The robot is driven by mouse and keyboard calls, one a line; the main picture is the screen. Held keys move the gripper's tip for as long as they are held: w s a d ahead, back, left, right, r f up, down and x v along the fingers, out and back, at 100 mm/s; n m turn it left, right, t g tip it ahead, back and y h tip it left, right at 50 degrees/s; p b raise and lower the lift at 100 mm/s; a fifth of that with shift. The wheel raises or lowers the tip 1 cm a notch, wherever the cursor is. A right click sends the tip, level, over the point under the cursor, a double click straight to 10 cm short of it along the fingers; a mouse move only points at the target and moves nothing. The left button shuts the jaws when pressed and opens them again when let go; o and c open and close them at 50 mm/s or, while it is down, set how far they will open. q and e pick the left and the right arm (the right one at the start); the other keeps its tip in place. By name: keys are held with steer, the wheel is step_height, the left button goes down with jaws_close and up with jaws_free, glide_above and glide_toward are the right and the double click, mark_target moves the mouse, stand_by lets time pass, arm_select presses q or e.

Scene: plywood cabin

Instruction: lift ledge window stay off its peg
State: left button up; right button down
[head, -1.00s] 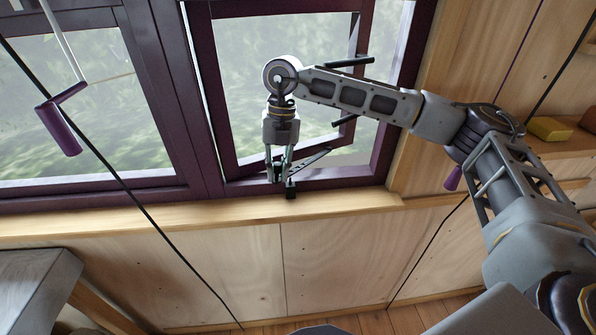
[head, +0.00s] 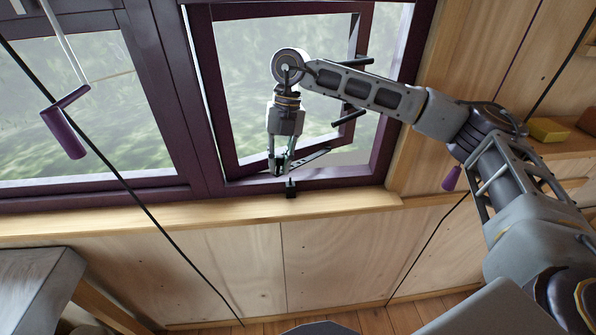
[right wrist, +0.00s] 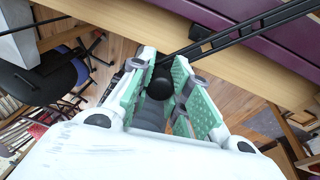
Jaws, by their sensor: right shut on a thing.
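The window stay (head: 311,158) is a thin dark slotted bar running from the open purple sash down to my right gripper. My right gripper (head: 279,168) is shut on its free end, above the sill. In the right wrist view the stay (right wrist: 245,28) comes in from the upper right to the green-padded fingers (right wrist: 172,88), with a round black knob between them. My left gripper is not in view.
The purple window sash (head: 238,110) stands open behind my right arm. The wooden ledge (head: 200,212) is clear on both sides of the peg. A purple-handled crank (head: 63,133) hangs at left; a grey table (head: 38,290) stands lower left. A yellow block (head: 549,129) lies on the right shelf.

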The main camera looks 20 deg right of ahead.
steer(key=shift+w+d+r+y+p, duration=0.15)
steer(key=shift+d+r+y+p, duration=0.15)
steer(key=shift+r, duration=0.25)
steer(key=shift+w+d+r+y+p, duration=0.1)
steer(key=shift+d+r+p, duration=0.05)
steer(key=shift+r+p, duration=0.3)
steer(key=c, duration=1.3)
jaws_free()
steer(key=shift+o, duration=0.2)
steer(key=shift+r, duration=0.15)
steer(key=shift+p+v, duration=0.55)
steer(key=shift+v, duration=0.45)
steer(key=shift+p+v, duration=0.3)
steer(key=shift+v, duration=2.05)
